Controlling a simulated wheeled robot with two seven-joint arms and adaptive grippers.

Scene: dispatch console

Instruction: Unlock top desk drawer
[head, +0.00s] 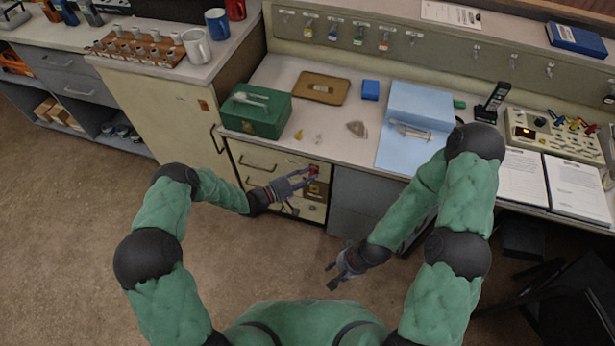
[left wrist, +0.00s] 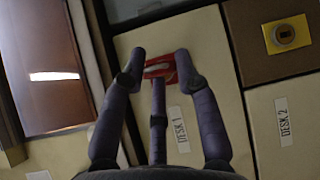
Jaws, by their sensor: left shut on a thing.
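The top desk drawer (head: 258,158) is closed, with a dark handle on its left part. Its "DESK 1" label (left wrist: 178,126) shows in the left wrist view. My right gripper (head: 331,276) is open and empty, low in front of the grey cabinet.
Above are a green box (head: 256,112), a brown tray (head: 321,88) and a blue mat (head: 395,155). Labelled keys hang on the back panel (head: 455,52). The floor in front is clear.

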